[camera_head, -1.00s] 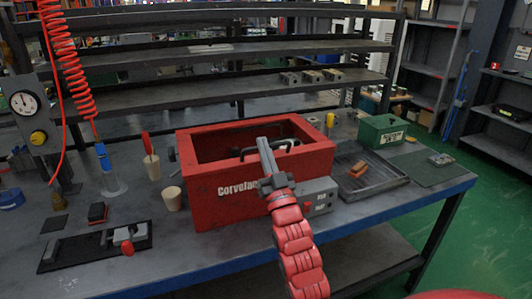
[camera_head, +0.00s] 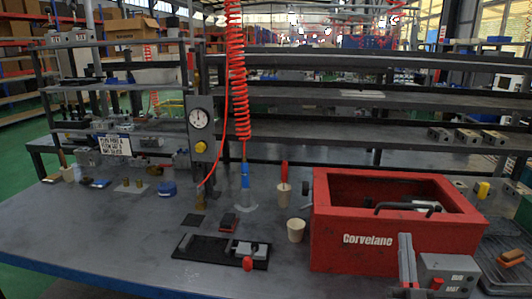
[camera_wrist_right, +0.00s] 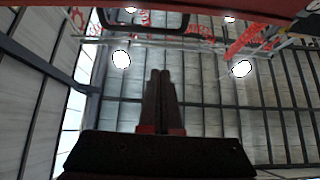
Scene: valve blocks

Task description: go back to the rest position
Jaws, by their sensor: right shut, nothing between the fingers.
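My right gripper (camera_head: 405,240) shows at the lower right of the head view, in front of the front wall of the red box (camera_head: 345,258). Its two fingers are together and empty. In the right wrist view the closed fingers (camera_wrist_right: 160,76) stand out against the ceiling, with a red edge (camera_wrist_right: 230,8) along the top of the picture. The grey control box (camera_head: 447,270) is just right of the gripper in the head view. I cannot tell the exact gap between the gripper and the red box. My left gripper is in neither view.
On the blue-edged table (camera_head: 100,235) stand a gauge post (camera_head: 200,125), a beige cup (camera_head: 296,230) and a black plate with a valve (camera_head: 205,250). A red coiled hose (camera_head: 237,80) hangs above. The table's left front is clear.

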